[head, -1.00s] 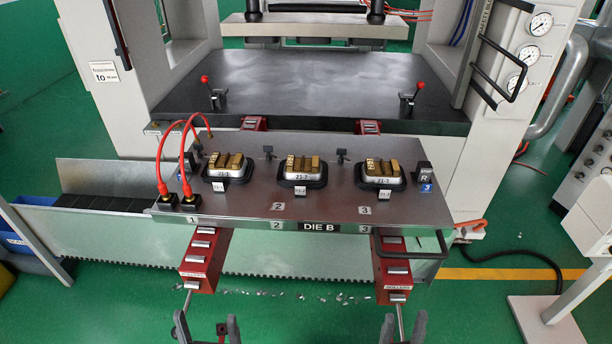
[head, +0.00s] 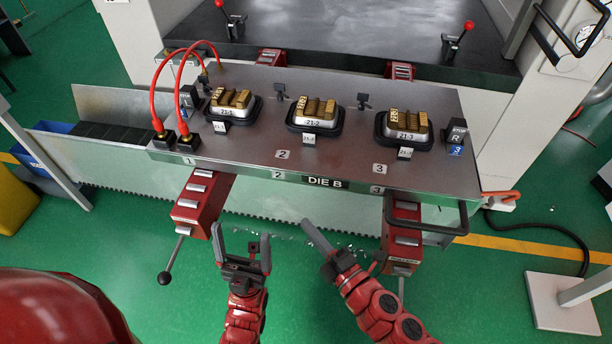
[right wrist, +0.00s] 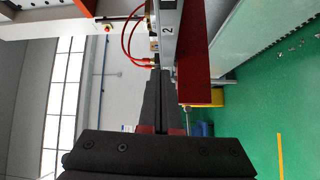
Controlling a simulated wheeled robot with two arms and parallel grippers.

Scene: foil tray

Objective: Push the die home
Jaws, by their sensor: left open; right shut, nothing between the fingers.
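The die (head: 250,168) is a grey steel plate marked DIE B, carrying several cavities with brass inserts. It rests on two red roller arms, left (head: 203,196) and right (head: 402,240), in front of the dark press bed (head: 350,38). My left gripper (head: 242,236) is open and empty, below the die's front edge and right of the left roller arm. My right gripper (head: 307,224) is shut and empty, in front of the die's front edge between the roller arms. In the right wrist view its fingers (right wrist: 164,88) are together near the die's edge (right wrist: 168,28); contact is unclear.
Two red cables (head: 180,75) loop from plugs at the die's left end. A black handle (head: 425,226) projects at its front right. Red-knobbed clamp levers (head: 457,42) stand on the press bed. A black-knobbed rod (head: 170,262) hangs at the left roller arm.

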